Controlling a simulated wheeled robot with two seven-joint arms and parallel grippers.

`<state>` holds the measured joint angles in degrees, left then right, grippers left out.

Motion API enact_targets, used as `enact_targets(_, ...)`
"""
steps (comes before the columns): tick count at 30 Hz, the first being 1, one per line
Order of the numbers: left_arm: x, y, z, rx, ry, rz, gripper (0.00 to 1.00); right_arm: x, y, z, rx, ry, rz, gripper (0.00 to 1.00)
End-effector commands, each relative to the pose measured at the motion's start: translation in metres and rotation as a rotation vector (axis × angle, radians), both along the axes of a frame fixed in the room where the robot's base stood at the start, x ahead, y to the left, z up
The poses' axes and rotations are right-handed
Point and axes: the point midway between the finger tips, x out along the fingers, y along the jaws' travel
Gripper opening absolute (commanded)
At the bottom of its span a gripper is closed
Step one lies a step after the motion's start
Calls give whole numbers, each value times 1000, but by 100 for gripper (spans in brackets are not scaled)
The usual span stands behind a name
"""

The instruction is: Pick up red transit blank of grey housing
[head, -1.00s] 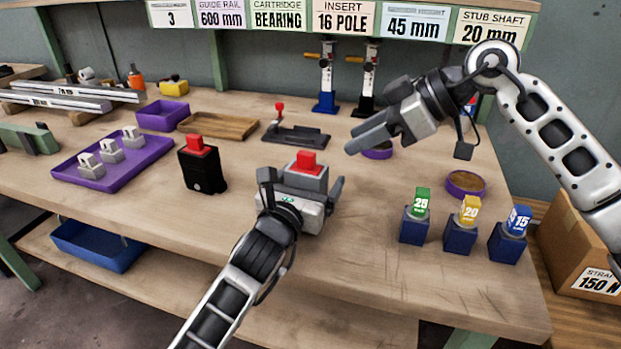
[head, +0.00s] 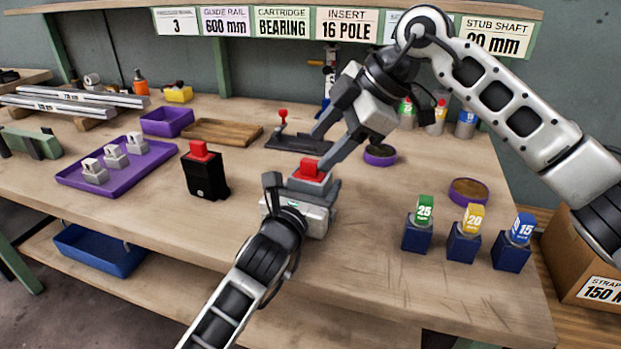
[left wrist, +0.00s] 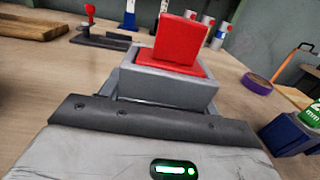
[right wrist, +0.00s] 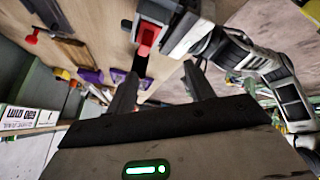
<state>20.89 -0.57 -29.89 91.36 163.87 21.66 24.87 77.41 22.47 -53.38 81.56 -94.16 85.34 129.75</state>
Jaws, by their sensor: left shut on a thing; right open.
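The red transit blank (head: 310,167) sits in the top of the grey housing (head: 318,187) on the bench. My left gripper (head: 303,188) is shut on the grey housing, one finger on each side. In the left wrist view the red blank (left wrist: 180,42) stands up from the grey housing's square collar (left wrist: 165,86). My right gripper (head: 321,152) is open and empty, pointing down and left just above the blank. In the right wrist view the red blank (right wrist: 148,36) lies beyond the open fingertips, slightly left of their middle, and looks apart from them.
A black housing (head: 208,180) with its own red blank stands to the left. A purple tray (head: 130,172) with several grey parts lies farther left. A black lever fixture (head: 300,143) is behind. Blue holders (head: 463,246) with labelled pieces stand right. The bench between is clear.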

Motion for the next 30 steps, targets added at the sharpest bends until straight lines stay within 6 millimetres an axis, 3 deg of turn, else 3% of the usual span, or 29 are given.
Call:
enact_targets(1,0,0,-1,1,2,0,29,-3,18,9,-115,-81,124,53)
enact_targets(6,0,0,-1,1,2,1,29,-9,43,28,-515,-283,487,53)
enact_targets(10,0,0,-1,1,2,1,29,-11,48,47,-761,-361,672,53)
enact_targets(14,0,0,-1,1,3,1,29,-11,48,59,-902,-388,768,53)
enact_targets(17,0,0,-1,1,2,1,29,-8,46,54,-940,-390,796,53)
enact_targets(25,0,0,-1,1,2,1,29,8,39,12,-940,-390,799,53)
enact_targets(30,0,0,-1,1,3,1,29,12,37,0,-940,-392,798,53)
